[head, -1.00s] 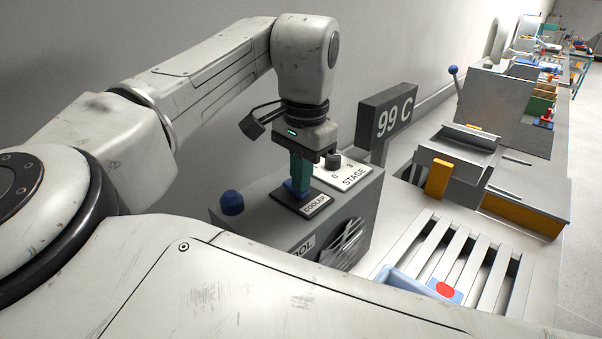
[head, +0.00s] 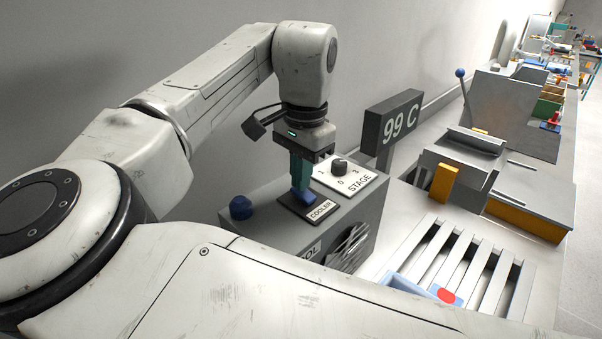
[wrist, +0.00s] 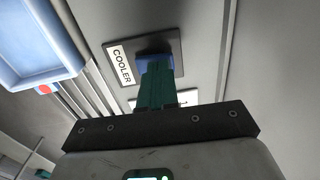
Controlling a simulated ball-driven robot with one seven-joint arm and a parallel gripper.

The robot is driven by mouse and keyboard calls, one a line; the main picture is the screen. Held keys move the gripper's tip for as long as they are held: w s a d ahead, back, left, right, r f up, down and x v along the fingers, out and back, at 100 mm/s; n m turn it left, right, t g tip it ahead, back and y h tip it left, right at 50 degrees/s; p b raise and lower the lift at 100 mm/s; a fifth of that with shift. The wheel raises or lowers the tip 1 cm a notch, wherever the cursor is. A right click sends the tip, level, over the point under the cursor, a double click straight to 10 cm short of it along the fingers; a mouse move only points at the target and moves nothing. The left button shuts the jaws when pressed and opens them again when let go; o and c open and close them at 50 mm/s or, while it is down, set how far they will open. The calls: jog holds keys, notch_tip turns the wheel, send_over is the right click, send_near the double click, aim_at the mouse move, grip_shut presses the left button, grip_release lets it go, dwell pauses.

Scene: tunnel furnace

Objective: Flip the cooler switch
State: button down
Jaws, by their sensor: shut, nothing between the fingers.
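The cooler switch is a blue lever (head: 299,195) on a dark plate labelled COOLER (head: 320,209), on top of a grey control box (head: 283,229). My gripper (head: 301,184) points down from above, its green fingers together and empty, with the tips at the blue lever. In the wrist view the fingertips (wrist: 157,68) overlap the blue switch (wrist: 154,61), and the COOLER label (wrist: 122,66) shows beside it. The fingers hide part of the switch, so its exact tilt and whether they touch it cannot be told.
A STAGE dial (head: 340,167) sits just behind the switch, and a blue knob (head: 241,207) stands to its left. A 99 C display (head: 393,128) rises behind the box. A slatted conveyor (head: 462,262) with a blue tray (head: 408,287) lies to the right.

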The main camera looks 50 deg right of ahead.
aim_at(304, 193)
notch_tip(304, 193, up, 13)
jog(key=p, duration=0.1)
jog(key=shift+s, duration=0.35)
dwell(0.6)
